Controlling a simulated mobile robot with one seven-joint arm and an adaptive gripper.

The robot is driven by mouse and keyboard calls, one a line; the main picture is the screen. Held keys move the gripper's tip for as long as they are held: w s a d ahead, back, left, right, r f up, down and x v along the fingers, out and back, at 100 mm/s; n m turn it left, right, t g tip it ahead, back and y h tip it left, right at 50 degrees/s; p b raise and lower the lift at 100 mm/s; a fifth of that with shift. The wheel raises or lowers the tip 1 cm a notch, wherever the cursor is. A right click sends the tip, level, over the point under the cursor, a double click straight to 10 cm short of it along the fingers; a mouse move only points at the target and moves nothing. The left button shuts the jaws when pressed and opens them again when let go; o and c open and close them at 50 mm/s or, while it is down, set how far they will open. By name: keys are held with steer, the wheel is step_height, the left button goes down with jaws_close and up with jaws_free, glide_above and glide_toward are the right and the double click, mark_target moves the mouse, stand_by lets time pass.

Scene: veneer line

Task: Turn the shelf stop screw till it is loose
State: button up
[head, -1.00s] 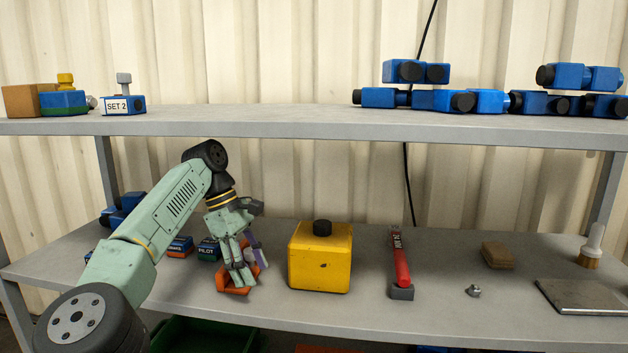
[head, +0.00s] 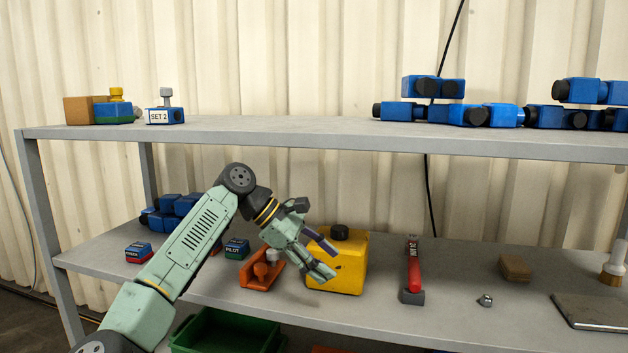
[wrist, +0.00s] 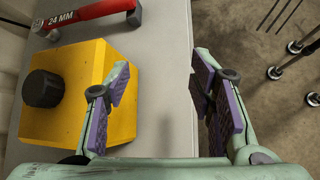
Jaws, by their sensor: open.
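An orange bracket (head: 258,273) sits on the lower shelf in the head view, with a round orange knob and a small grey piece (head: 273,255) at its top. I cannot tell for sure whether this is the shelf stop screw; nothing is labelled so. My gripper (head: 322,260) is open and empty, to the right of the bracket and in front of the yellow container (head: 346,272). In the wrist view my gripper (wrist: 160,78) has its purple-padded fingers wide apart, over the shelf's front edge. The bracket is not in the wrist view.
A red 24 MM hammer-like tool (head: 413,270) lies right of the yellow container; a nut (head: 485,300), brown block (head: 515,268) and metal plate (head: 597,312) lie further right. The upper shelf (head: 300,133) hangs above. A green bin (head: 225,330) is below.

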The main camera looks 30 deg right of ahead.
steer(key=s+a+r+n+g+h, duration=0.1)
steer(key=r+h, duration=0.3)
steer(key=r, duration=0.5)
steer(key=s+a+r+n+g+h, duration=0.1)
steer(key=a+r+h, duration=0.3)
steer(key=r, duration=0.5)
steer(key=shift+s+r+n+h, duration=0.2)
steer(key=shift+s+n+h, duration=0.3)
steer(key=shift+s+h, duration=0.3)
steer(key=shift+a, duration=0.1)
